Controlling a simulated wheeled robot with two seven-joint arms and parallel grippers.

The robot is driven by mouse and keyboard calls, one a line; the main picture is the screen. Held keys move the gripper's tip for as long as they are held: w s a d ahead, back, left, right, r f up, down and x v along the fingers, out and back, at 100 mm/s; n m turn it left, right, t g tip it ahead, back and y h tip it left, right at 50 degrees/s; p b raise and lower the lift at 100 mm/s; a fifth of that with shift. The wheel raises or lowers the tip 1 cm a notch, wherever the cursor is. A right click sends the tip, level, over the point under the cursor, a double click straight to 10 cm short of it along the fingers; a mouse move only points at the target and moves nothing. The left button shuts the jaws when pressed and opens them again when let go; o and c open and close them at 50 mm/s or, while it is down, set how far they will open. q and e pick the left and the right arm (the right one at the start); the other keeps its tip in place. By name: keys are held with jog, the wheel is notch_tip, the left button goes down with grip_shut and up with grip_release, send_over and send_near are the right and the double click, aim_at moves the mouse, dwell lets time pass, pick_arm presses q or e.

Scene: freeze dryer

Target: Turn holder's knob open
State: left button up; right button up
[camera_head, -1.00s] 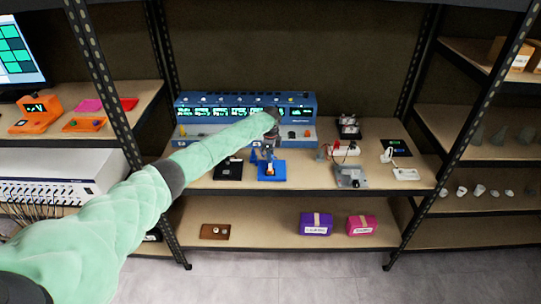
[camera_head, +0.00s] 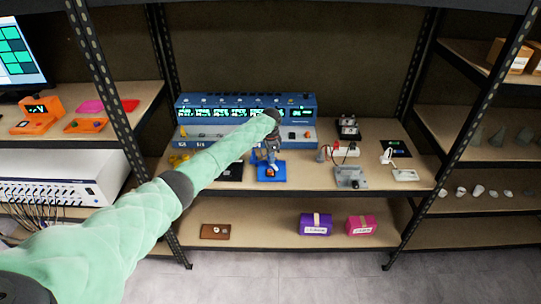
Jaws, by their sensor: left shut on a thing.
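The holder is a small blue device (camera_head: 280,177) on the middle shelf, in front of the blue and grey freeze dryer panel (camera_head: 235,108). My left arm reaches in from the lower left. Its gripper (camera_head: 270,164) points down at the holder and is shut on its knob. The fingers hide most of the knob, so its exact angle cannot be told. My right gripper is not in view.
A black pad (camera_head: 231,172) lies just left of the holder, partly behind my arm. A purple box (camera_head: 315,224) is on the shelf below.

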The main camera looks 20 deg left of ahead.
pick_arm(q)
jog(key=n, duration=0.2)
jog(key=n+p, duration=0.1)
jog(key=shift+r+n, duration=0.2)
jog(key=shift+n, duration=0.2)
jog(key=n+p, duration=0.1)
jog(key=n, duration=0.2)
jog(key=shift+n+p, duration=0.3)
jog(key=n+p, duration=0.1)
jog(key=n, duration=0.2)
jog(key=shift+w+n, duration=0.1)
jog(key=shift+n, duration=0.2)
jog(key=shift+n+p, duration=0.45)
jog(key=shift+n, duration=0.35)
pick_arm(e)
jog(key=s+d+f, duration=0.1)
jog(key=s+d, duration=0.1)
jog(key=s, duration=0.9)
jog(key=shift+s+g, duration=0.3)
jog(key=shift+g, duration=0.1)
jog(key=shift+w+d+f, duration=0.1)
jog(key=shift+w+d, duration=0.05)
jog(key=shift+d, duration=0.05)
